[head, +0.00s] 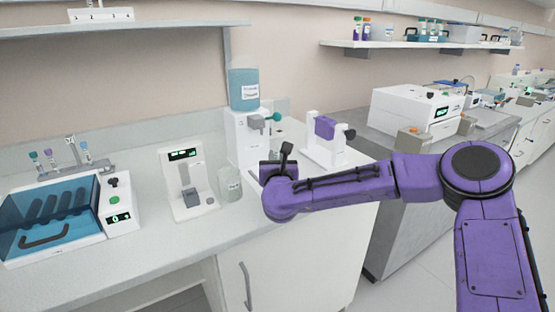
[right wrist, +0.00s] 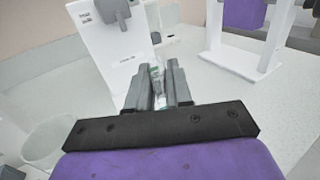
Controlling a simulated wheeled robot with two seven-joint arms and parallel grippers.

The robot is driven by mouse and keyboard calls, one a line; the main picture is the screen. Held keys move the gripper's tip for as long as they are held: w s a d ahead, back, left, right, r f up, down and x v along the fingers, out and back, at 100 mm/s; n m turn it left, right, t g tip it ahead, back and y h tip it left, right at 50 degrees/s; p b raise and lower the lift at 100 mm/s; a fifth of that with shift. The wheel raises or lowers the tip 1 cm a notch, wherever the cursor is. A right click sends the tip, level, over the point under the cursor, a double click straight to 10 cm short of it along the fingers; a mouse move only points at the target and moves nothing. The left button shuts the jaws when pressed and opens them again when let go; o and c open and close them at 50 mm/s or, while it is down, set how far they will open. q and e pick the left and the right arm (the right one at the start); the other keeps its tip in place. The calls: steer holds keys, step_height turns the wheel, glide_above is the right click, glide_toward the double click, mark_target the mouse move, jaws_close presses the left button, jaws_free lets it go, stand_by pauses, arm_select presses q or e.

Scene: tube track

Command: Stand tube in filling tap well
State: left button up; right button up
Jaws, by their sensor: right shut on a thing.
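The filling tap is a white stand (head: 240,142) with a blue bottle (head: 243,90) on top and a grey spout block (head: 256,123). Its white body also shows in the right wrist view (right wrist: 112,45), with the grey spout (right wrist: 113,10) at the top. My right gripper (right wrist: 157,75) is shut on a small clear tube with a greenish part (right wrist: 156,72), just in front of the tap's body. In the head view my right gripper (head: 284,158) covers the tap's lower front; the tube and the well cannot be made out there. My left gripper is not in view.
A glass beaker (head: 229,185) stands left of my right gripper, beside a white instrument (head: 186,180). A white stand with a purple roll (head: 324,127) is to the right. A blue-lidded machine (head: 50,220) is at far left.

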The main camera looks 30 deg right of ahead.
steer(key=o, duration=0.9)
steer(key=shift+s, duration=0.1)
steer(key=b+v, duration=0.2)
steer(key=v, duration=0.8)
steer(key=shift+s+a, duration=0.15)
